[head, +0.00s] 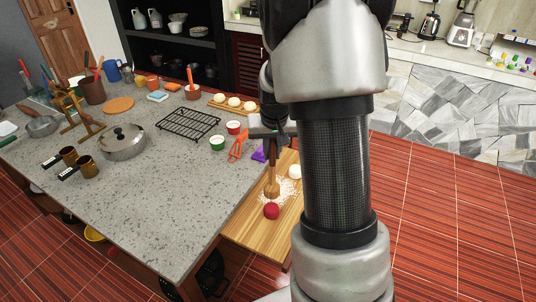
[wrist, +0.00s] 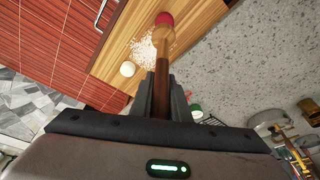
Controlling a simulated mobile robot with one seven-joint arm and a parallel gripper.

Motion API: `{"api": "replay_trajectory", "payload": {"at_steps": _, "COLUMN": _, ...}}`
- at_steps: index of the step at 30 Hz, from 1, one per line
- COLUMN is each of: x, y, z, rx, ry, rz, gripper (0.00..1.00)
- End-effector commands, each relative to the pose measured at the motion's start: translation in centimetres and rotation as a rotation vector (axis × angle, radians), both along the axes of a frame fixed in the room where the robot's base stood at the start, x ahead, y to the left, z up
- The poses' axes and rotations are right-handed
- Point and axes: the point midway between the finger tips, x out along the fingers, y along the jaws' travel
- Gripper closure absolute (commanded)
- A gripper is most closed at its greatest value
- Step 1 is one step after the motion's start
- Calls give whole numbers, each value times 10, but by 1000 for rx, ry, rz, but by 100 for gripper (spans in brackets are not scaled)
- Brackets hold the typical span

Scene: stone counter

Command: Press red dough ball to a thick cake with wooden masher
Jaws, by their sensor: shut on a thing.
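The red dough ball (head: 271,211) rests on the wooden board (head: 250,232) near its front end and looks round. My gripper (head: 270,150) is shut on the wooden masher (head: 271,188), which hangs head down over the board just behind the ball. In the wrist view the masher (wrist: 162,75) runs out from between the fingers (wrist: 161,95), and its head overlaps part of the red ball (wrist: 164,19). I cannot tell whether the head touches the ball. White flour (wrist: 144,50) is scattered on the board beside the masher.
A white dough ball (head: 295,172) lies on the board behind the flour. On the counter left of my gripper are a red whisk-like tool (head: 238,146), a green cup (head: 217,143), a black rack (head: 189,123) and a lidded pot (head: 123,141). The counter's front middle is clear.

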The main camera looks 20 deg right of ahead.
Motion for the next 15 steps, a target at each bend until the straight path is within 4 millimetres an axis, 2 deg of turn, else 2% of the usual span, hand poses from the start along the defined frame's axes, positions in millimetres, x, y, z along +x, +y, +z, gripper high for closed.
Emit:
{"api": "replay_trajectory", "payload": {"at_steps": 8, "x": 0, "y": 0, "z": -15, "rx": 0, "ry": 0, "rz": 0, "gripper": 100}}
{"api": "replay_trajectory", "payload": {"at_steps": 15, "x": 0, "y": 0, "z": -38, "rx": 0, "ry": 2, "rz": 1, "gripper": 100}}
